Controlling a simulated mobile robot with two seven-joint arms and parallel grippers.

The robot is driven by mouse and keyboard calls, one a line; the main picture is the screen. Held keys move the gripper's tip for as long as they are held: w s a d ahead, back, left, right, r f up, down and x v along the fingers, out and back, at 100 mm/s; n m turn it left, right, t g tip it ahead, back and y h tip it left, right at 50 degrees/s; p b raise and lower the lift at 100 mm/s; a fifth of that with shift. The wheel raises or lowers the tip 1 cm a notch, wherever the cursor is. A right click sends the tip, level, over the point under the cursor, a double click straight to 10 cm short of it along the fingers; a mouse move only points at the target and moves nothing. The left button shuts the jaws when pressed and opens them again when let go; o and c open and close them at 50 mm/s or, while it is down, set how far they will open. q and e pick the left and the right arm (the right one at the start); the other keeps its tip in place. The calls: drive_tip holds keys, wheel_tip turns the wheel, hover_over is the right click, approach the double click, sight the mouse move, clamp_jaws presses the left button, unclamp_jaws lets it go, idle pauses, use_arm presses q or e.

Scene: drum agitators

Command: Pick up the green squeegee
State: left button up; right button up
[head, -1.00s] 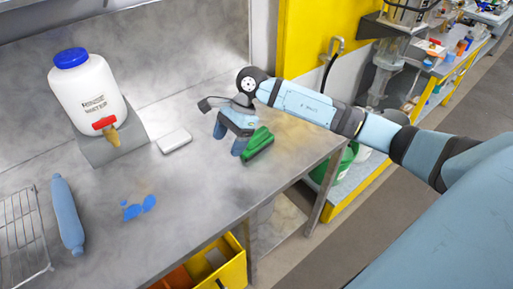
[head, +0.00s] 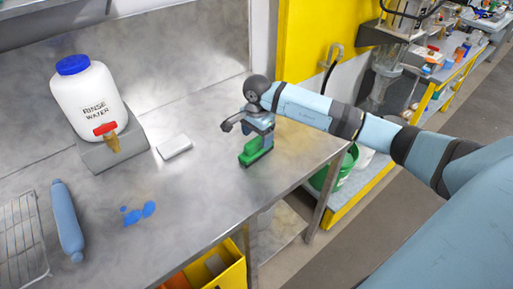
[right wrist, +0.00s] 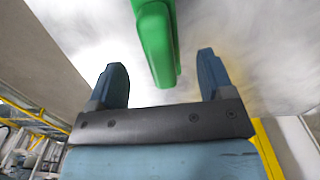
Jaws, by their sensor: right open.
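The green squeegee (head: 251,156) lies on the steel bench near its right end, partly hidden by my right gripper (head: 260,130). My right gripper is just above it, with its fingers pointing down. In the right wrist view the green squeegee (right wrist: 156,45) runs lengthwise into the gap between the two open fingers of my right gripper (right wrist: 160,65). There is a gap on both sides, and neither finger appears to touch it. My left gripper is not in view.
A rinse water jug (head: 92,98) stands on a grey stand at the back left. The bench between spill and squeegee is clear.

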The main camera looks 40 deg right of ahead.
sight(257, 139)
wheel_tip(257, 139, down, 4)
drive_tip(key=shift+f+p, duration=0.25)
drive_tip(key=shift+p, duration=0.2)
drive_tip(key=shift+c, duration=0.4)
drive_tip(key=c, duration=1)
wheel_tip(257, 139, up, 20)
drive_tip(key=b, duration=0.2)
